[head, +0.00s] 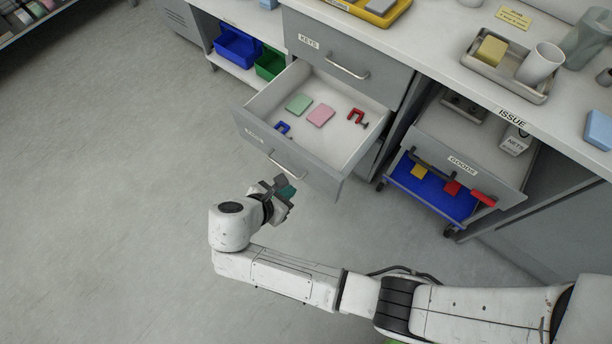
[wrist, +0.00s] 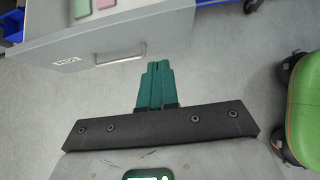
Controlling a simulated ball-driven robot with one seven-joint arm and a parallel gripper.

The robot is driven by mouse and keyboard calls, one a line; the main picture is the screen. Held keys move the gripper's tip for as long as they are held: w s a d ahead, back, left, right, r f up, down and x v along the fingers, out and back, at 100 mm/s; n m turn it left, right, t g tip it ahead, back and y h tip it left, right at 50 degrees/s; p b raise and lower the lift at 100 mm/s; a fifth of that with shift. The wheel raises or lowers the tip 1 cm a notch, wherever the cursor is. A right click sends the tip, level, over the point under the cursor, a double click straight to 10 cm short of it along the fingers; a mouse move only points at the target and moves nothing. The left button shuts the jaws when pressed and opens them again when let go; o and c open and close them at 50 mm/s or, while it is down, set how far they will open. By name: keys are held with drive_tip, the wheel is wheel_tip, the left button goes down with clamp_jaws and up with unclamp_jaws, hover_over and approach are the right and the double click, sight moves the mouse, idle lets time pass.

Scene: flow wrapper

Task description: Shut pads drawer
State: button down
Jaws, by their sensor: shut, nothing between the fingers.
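The pads drawer (head: 313,112) is pulled out from the grey cabinet, below the KEYS drawer. A bar handle (head: 287,166) is on the front and also shows in the wrist view (wrist: 118,59). Inside lie a green pad (head: 299,103), a pink pad (head: 321,115), a red clamp (head: 357,116) and a blue clamp (head: 283,128). My gripper (head: 286,190) is shut and empty, just outside the front near the handle. Its green fingers (wrist: 157,70) point at the front; contact cannot be told.
The KEYS drawer (head: 336,62) above is shut. The GOODS drawer (head: 458,164) at right stands open over a wheeled blue tray (head: 440,200). Blue (head: 238,46) and green bins (head: 269,65) sit on a shelf at left. The floor at left is clear.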

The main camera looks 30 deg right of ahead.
drive_tip(key=b, duration=0.1)
approach(319, 169)
drive_tip(key=a+f+x, duration=0.1)
drive_tip(key=x, duration=0.4)
drive_tip(key=shift+w+d+r, duration=0.1)
drive_tip(key=shift+w+d, duration=0.1)
drive_tip(key=shift+d, duration=0.6)
drive_tip(key=shift+d, duration=0.1)
drive_tip(key=w+d+b, duration=0.1)
drive_tip(key=w+d, duration=0.3)
drive_tip(key=d, duration=0.8)
drive_tip(key=w+d+b, duration=0.1)
drive_tip(key=w+d, duration=0.3)
drive_tip(key=d, duration=0.9)
drive_tip(key=shift+d, duration=0.2)
drive_tip(key=shift+w, duration=0.1)
drive_tip(key=shift+a, duration=0.1)
